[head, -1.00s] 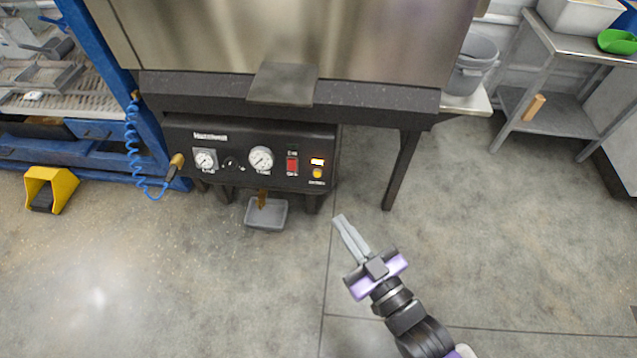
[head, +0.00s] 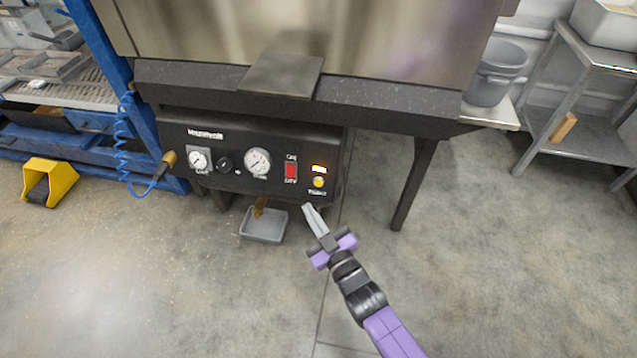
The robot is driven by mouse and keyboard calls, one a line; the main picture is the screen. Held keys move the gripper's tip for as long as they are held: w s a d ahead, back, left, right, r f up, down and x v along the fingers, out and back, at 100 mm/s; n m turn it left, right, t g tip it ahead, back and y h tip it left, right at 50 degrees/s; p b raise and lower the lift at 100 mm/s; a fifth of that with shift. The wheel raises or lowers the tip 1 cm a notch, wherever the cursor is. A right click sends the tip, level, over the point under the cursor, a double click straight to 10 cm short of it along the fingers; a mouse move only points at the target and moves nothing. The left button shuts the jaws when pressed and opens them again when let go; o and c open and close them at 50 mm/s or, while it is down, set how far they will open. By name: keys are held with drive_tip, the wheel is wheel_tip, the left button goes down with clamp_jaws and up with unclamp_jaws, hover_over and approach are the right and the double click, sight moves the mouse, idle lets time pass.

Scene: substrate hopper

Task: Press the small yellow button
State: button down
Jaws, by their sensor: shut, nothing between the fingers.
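My gripper (head: 309,207) is shut and empty. In the picture its tips are a little below and left of the button, and they look apart from it. How far they are from the panel front is hard to tell. The button is not covered. A red switch (head: 291,171) sits left of it on the panel.
Two gauges, one of them a white dial (head: 257,162), are on the panel's left. A grey tray (head: 264,224) lies below the panel. A dark table leg (head: 414,183) stands to the right. A metal flap (head: 281,76) juts out above. The floor in front is clear.

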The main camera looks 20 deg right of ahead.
drive_tip(key=shift+w+d+f+b, duration=0.25)
drive_tip(key=shift+w+d+f, duration=0.2)
drive_tip(key=shift+w+d, duration=0.5)
drive_tip(key=shift+w+d+f+b, duration=0.2)
drive_tip(key=shift+w+d+f, duration=0.4)
drive_tip(key=shift+w, duration=0.7)
drive_tip(key=shift+w+d+f+b, duration=0.25)
drive_tip(key=shift+w+d+f, duration=0.1)
drive_tip(key=shift+w+d, duration=0.65)
drive_tip(key=shift+w, duration=0.15)
drive_tip(key=shift+w+d+f, duration=0.15)
drive_tip(key=shift+w, duration=0.15)
drive_tip(key=shift+w+d+f, duration=0.1)
drive_tip(key=shift+w+d, duration=0.1)
drive_tip(key=shift+w, duration=0.1)
idle(0.6)
idle(0.3)
drive_tip(key=shift+s+a+r, duration=0.25)
drive_tip(key=shift+s+a, duration=0.2)
drive_tip(key=shift+s, duration=0.2)
drive_tip(key=shift+s+a+r+p, duration=0.1)
drive_tip(key=shift+s+a+r, duration=0.15)
drive_tip(key=shift+s+a, duration=0.3)
drive_tip(key=shift+s+a+r+p, duration=0.15)
drive_tip(key=shift+s+a+r, duration=0.2)
drive_tip(key=shift+s, duration=0.35)
drive_tip(key=shift+s+a+r+p, duration=0.1)
drive_tip(key=shift+s+a+r, duration=0.1)
drive_tip(key=shift+s+a, duration=0.4)
